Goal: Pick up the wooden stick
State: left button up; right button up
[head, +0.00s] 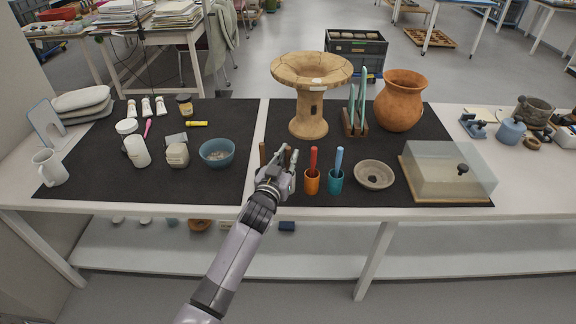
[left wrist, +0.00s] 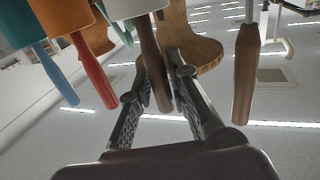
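The wooden stick (left wrist: 155,70) is brown and stands in a white cup (left wrist: 138,8) in the left wrist view, where the scene appears upside down. My left gripper (left wrist: 161,82) has a finger on each side of the stick, both pads against it, and appears shut on it. In the head view my left gripper (head: 283,161) is left of the orange cup and hides most of the stick and its cup. A second brown wooden handle (left wrist: 245,75) hangs to the right in the wrist view; it shows left of the gripper (head: 262,153) in the head view. My right gripper is not in view.
An orange cup (head: 312,185) with a red stick and a teal cup (head: 335,185) with a blue stick stand close to the gripper's right. A blue bowl (head: 217,156) is to the left, a grey ring-shaped dish (head: 362,175) farther right. A pedestal vessel (head: 309,115) stands behind.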

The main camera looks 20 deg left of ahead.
pick_arm(q)
grip_shut()
notch_tip(320, 180, up, 20)
jog(key=p, duration=0.1)
dwell(0.5)
jog(key=shift+a, duration=0.1)
